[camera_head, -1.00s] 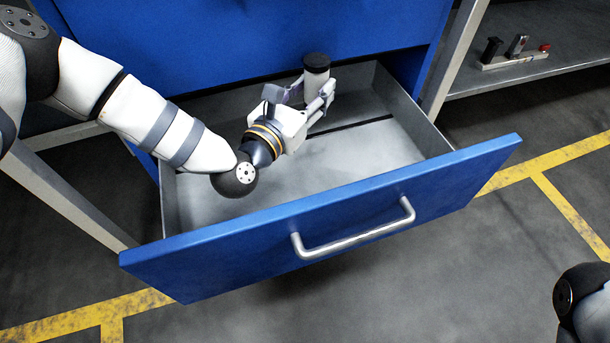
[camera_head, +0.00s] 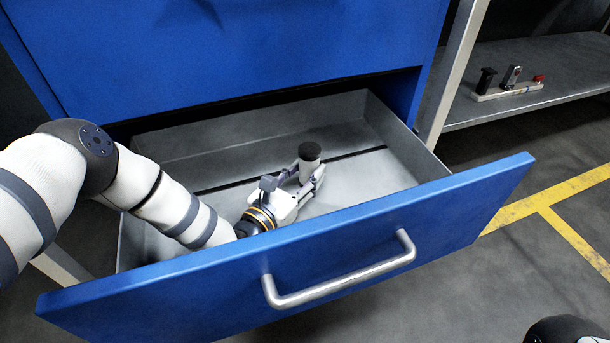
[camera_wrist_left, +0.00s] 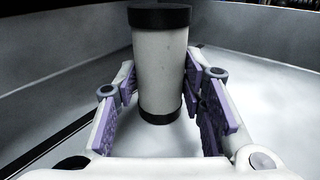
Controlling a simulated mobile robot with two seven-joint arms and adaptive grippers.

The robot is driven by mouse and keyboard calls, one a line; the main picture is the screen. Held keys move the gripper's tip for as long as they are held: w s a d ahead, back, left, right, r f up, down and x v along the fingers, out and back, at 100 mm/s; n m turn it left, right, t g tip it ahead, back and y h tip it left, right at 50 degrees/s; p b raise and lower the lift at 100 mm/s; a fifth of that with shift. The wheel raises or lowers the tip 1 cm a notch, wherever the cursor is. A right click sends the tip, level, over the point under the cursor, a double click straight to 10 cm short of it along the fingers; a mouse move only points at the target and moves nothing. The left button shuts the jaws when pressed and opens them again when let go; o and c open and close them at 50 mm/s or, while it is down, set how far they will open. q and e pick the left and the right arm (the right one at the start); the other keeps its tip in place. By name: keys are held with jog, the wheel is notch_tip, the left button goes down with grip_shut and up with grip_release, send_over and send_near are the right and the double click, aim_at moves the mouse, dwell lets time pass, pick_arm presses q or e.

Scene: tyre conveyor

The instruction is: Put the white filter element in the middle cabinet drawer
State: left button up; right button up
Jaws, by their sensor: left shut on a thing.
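The white filter element (camera_head: 308,166), a white cylinder with black end caps, is upright inside the open blue cabinet drawer (camera_head: 400,213). My left gripper (camera_head: 303,178) reaches over the drawer front and is shut on it. In the left wrist view the filter element (camera_wrist_left: 159,60) stands between the purple finger pads (camera_wrist_left: 162,105), its lower end close to the drawer floor. I cannot tell whether it touches the floor.
The drawer's grey floor (camera_head: 375,172) is otherwise bare, with a dark slot across it. The closed blue front above (camera_head: 250,45) overhangs the drawer's back. A metal shelf (camera_head: 560,80) at right holds a small rack (camera_head: 508,90) of parts.

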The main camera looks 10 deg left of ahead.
pick_arm(q)
jog(key=shift+s+f+b, duration=0.15)
jog(key=shift+f+b, duration=0.4)
jog(key=shift+f, duration=0.1)
jog(key=o, duration=1.1)
jog(key=shift+s+f, duration=0.1)
jog(key=shift+s, duration=0.05)
jog(key=shift+o, duration=0.2)
jog(key=shift+r+p, duration=0.3)
jog(key=shift+r, duration=0.05)
jog(key=shift+s+r+p, duration=0.15)
jog(key=shift+r+p, duration=0.25)
jog(key=shift+p, duration=0.1)
jog(key=p+v, duration=0.1)
jog(key=v, duration=0.5)
jog(key=shift+s+a, duration=0.2)
jog(key=shift+s, duration=0.1)
